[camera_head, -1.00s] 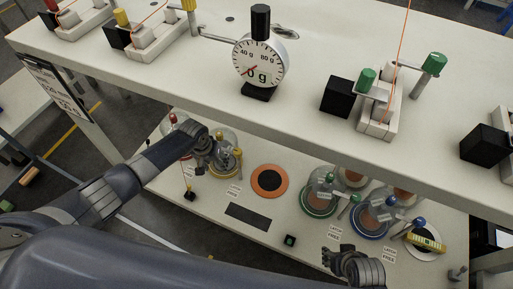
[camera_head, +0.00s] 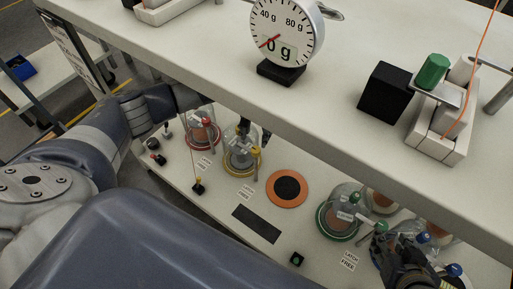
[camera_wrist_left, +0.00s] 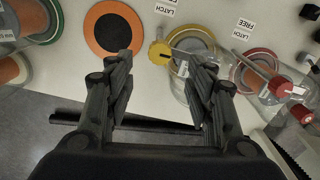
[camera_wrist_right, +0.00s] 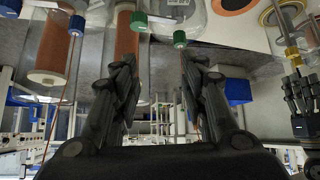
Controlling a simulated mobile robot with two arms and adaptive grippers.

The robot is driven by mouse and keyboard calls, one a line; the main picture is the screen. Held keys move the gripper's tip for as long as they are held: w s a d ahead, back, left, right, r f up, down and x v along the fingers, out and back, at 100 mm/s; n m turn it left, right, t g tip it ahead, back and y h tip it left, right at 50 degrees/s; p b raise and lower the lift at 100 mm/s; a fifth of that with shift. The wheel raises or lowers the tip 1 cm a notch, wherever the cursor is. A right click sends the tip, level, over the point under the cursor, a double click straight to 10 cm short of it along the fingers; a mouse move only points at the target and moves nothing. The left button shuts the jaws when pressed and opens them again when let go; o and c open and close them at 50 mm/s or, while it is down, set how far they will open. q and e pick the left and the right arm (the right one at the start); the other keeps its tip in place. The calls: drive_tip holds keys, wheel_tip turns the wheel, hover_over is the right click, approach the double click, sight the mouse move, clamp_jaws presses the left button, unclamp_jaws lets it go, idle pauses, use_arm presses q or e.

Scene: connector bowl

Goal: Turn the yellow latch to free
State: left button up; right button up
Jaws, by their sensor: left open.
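The yellow latch (camera_wrist_left: 160,52) is a round yellow knob on a metal bar beside the yellow-ringed glass jar (camera_head: 242,160). In the left wrist view the knob lies between and ahead of the fingers of my left gripper (camera_wrist_left: 160,75), which is open and empty. The yellow jar's rim also shows there (camera_wrist_left: 205,38), with LATCH and FREE labels near it. In the head view my left gripper (camera_head: 246,130) is at the yellow jar, partly hidden by the shelf edge. My right gripper (camera_wrist_right: 157,75) is open and empty, near the green and blue knobs.
A red-ringed jar (camera_head: 203,133) stands beside the yellow one. An orange ring with a black centre (camera_head: 287,188) and a green-ringed jar (camera_head: 342,215) are on the right. An upper shelf (camera_head: 215,62) with a dial scale (camera_head: 287,35) overhangs the bench.

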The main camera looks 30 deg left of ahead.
sight(256, 149)
use_arm(q)
wheel_tip(256, 149, down, 4)
drive_tip(key=shift+r+b, duration=0.1)
drive_tip(key=shift+b, duration=0.5)
wheel_tip(256, 149, down, 3)
drive_tip(key=shift+f+b, duration=0.15)
drive_tip(key=shift+b, duration=0.5)
drive_tip(key=shift+f, duration=0.3)
use_arm(e)
drive_tip(key=w+a+r+t+y, duration=0.2)
drive_tip(key=w+r+t, duration=0.6)
drive_tip(key=r, duration=0.4)
drive_tip(key=shift+a, duration=0.9)
use_arm(q)
clamp_jaws()
